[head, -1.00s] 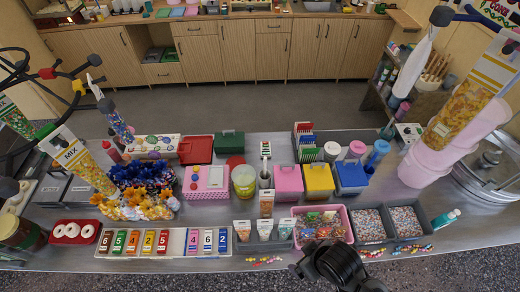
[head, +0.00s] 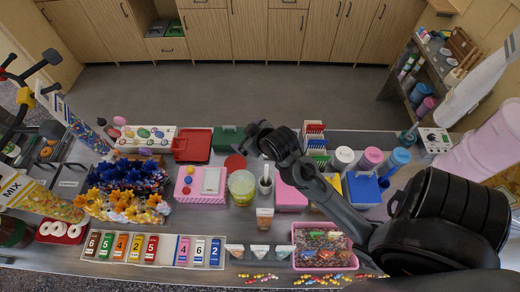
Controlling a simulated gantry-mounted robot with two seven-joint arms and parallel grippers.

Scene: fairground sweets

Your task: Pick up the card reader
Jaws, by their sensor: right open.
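My right arm reaches in from the lower right, and its black gripper (head: 256,138) is over the back middle of the counter. It is open, with nothing seen between its fingers. My left gripper is not in view.
A yellow-green tub (head: 241,187) and a dark cup with a scoop (head: 265,184) stand right of the pink box. A red tray (head: 193,145) and green box (head: 228,138) lie behind. Flower-like sweets (head: 125,200) are at left, numbered bars (head: 150,248) in front.

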